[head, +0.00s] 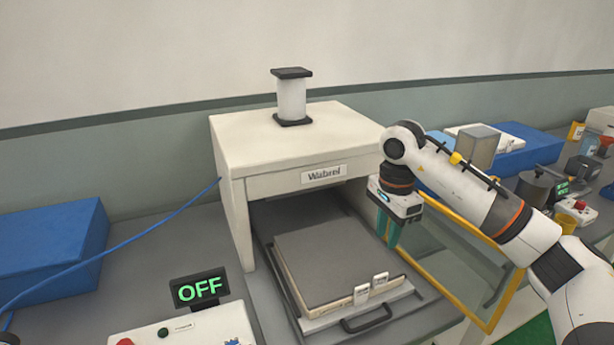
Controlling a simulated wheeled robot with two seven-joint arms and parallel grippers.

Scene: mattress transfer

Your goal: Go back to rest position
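My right gripper (389,229) has teal fingers that point down. It is beside the right edge of a grey mattress block (330,262), near the machine's yellow-framed door. I cannot tell from here whether its fingers are apart or closed, and nothing clearly shows in it. The block lies on a pulled-out tray with a black handle (367,318), in front of the white machine (290,140) labelled Wabrel. Two small white tags stand at the block's front edge. My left gripper is out of view.
The open yellow-framed door (497,303) stands right of the tray, close to my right arm. A control box (185,328) with an OFF display (200,289) is at the front left. Blue boxes (50,250) sit far left, and several devices crowd the right bench.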

